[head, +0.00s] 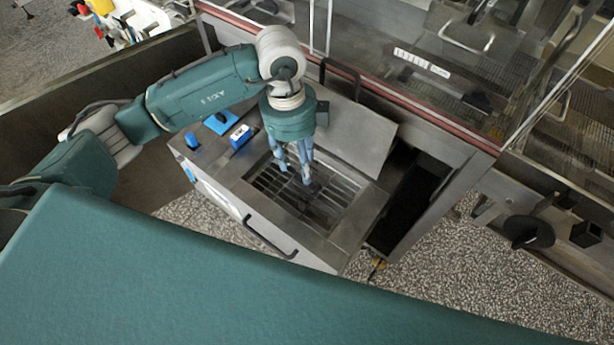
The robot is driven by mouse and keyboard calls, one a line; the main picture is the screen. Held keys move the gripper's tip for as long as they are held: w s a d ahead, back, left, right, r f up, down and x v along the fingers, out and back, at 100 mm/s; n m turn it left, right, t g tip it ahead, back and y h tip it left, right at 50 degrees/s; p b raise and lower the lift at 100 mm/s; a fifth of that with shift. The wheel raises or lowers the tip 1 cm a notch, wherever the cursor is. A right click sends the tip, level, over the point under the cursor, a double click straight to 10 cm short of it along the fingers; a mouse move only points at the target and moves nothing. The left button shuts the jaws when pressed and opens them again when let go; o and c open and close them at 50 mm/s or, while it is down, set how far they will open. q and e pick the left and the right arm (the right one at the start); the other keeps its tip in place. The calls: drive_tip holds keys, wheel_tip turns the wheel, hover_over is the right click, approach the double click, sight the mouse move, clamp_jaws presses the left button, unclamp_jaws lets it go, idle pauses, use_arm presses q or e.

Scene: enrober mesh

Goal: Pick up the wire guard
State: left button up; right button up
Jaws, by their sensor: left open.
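The wire guard (334,193) is a dark grid of parallel bars lying in the rectangular opening of a steel cabinet top, in the middle of the head view. My left gripper (296,178) points down over the guard with its fingers apart and nothing between them. The fingertips are close above the bars; I cannot tell whether they touch. The gripper and its wrist hide the back middle part of the guard. My right gripper is not in view.
The steel cabinet (325,245) has a raised lid (350,135) behind the opening and a handle (270,238) on its front. Blue items (220,122) and a blue-white box (240,136) stand left of the guard. A glazed machine (430,70) stands close behind.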

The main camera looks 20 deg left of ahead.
sight(302, 182)
use_arm(q)
wheel_tip(302, 182, down, 2)
drive_tip(key=shift+s+d+f, duration=0.1)
drive_tip(key=shift+s+d, duration=0.05)
drive_tip(key=shift+f, duration=0.7)
drive_tip(key=f, duration=0.1)
drive_tip(key=f+p, duration=0.1)
drive_tip(key=f, duration=0.1)
drive_tip(key=shift+w+d+f, duration=0.1)
drive_tip(key=shift+w+f, duration=0.15)
drive_tip(key=shift+f, duration=0.35)
drive_tip(key=shift+d+f, duration=0.1)
drive_tip(key=shift+f, duration=0.05)
drive_tip(key=c, duration=0.9)
clamp_jaws()
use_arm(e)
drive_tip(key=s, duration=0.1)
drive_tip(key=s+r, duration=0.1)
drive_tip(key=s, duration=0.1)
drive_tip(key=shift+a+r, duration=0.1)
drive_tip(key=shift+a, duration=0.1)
